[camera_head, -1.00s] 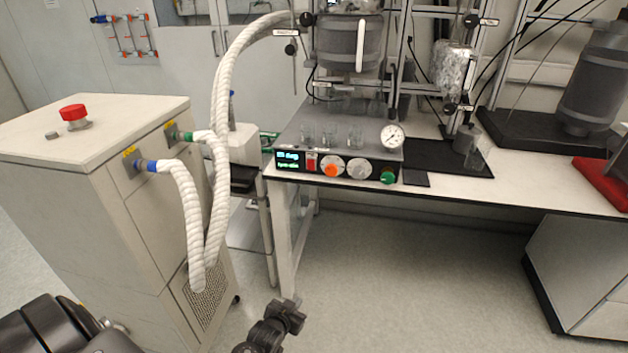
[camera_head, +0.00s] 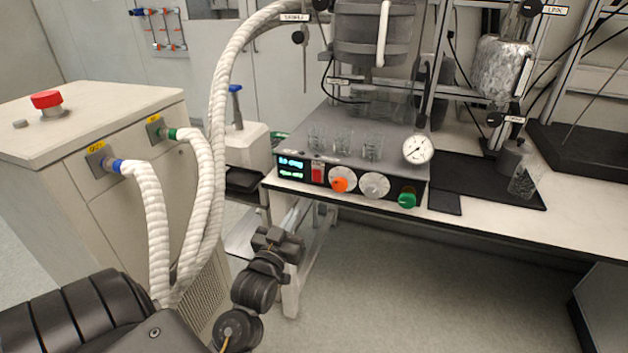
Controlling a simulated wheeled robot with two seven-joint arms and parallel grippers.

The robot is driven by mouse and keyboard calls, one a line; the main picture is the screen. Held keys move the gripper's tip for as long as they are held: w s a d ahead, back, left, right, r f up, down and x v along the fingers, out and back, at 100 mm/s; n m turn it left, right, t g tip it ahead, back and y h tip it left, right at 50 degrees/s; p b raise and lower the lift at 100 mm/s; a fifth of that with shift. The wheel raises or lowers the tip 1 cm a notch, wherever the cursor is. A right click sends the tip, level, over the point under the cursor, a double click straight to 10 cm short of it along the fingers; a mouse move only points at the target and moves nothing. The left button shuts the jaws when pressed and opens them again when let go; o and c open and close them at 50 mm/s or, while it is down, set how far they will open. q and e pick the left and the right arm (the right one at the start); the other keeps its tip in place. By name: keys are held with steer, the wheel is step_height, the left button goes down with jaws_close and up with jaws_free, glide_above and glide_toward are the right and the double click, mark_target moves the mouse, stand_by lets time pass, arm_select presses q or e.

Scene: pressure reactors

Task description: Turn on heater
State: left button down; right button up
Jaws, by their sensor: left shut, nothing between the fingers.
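The heater unit (camera_head: 345,148) is a grey box at the bench's front edge. Its black front panel carries a lit display (camera_head: 291,168), a red switch (camera_head: 317,173), a white dial with an orange knob (camera_head: 340,184), a grey-white dial (camera_head: 374,185) and a green knob (camera_head: 407,200). A round gauge (camera_head: 418,149) stands at its right end. My left gripper (camera_head: 295,213) is shut and empty, in front of and below the panel's left part, apart from the switch and knobs. My right gripper is out of view.
A white cabinet (camera_head: 60,135) with a red button (camera_head: 47,101) and thick white hoses (camera_head: 215,150) stands left of my arm. Small glass beakers (camera_head: 343,143) stand on the heater top, with a vessel (camera_head: 374,35) above. The floor right of my gripper is clear.

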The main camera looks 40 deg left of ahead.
arm_select(q)
steer(key=p, duration=0.2)
glide_toward(316, 173)
steer(key=x, duration=0.5)
steer(key=shift+w+a, duration=0.2)
steer(key=shift+w, duration=0.05)
steer(key=shift+w+a+r, duration=0.1)
steer(key=shift+w, duration=0.2)
steer(key=shift+w+a, duration=0.1)
steer(key=shift+w, duration=0.15)
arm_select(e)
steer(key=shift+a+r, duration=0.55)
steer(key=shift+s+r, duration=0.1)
